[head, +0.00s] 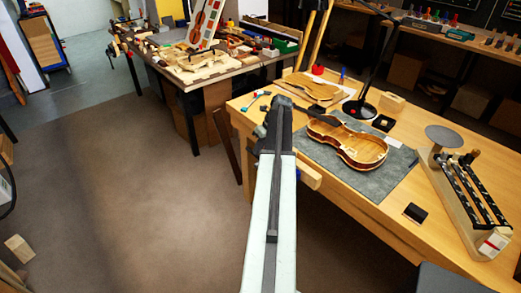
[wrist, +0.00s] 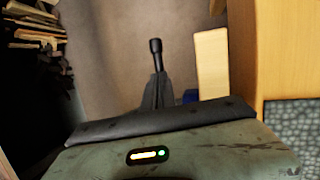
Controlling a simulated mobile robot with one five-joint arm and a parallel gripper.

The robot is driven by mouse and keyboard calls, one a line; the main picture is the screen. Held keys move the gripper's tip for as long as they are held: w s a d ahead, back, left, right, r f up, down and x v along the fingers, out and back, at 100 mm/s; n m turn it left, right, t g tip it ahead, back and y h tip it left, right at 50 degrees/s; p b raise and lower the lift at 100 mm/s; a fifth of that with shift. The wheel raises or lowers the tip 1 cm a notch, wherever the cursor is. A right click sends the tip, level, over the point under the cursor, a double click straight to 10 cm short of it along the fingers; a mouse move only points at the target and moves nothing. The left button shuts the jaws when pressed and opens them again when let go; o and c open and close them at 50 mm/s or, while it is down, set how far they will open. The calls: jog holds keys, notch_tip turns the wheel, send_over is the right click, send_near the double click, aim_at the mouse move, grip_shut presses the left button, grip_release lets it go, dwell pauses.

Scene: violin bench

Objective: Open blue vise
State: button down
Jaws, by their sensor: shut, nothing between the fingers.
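My gripper (wrist: 158,80) is shut and empty, its dark tapered fingers showing beyond the grey-green housing in the wrist view. A dark bar with a round knob (wrist: 155,46), which looks like the vise handle, shows right beyond the fingertips. I cannot tell if they touch. A pale wooden block (wrist: 212,62), likely the vise's jaw, stands to their right beside the bench. A small blue patch (wrist: 190,96), likely the vise body, shows below it, mostly hidden by my gripper. In the head view, the wooden jaw (head: 309,174) juts from the bench edge; my arm hides the rest.
The wooden bench (head: 365,215) carries a grey mat (head: 385,187) with an open violin body (head: 347,145), a lamp base (head: 359,109) and a clamp rack (head: 468,195). A cluttered second table (head: 190,80) stands behind.

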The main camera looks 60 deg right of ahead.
jog(key=shift+w+d+f+b, duration=0.1)
jog(key=shift+w+f+b, duration=0.1)
jog(key=shift+f+b, duration=0.7)
jog(key=shift+w+f+b, duration=0.2)
jog(key=shift+f+b, duration=0.45)
jog(key=shift+f, duration=0.35)
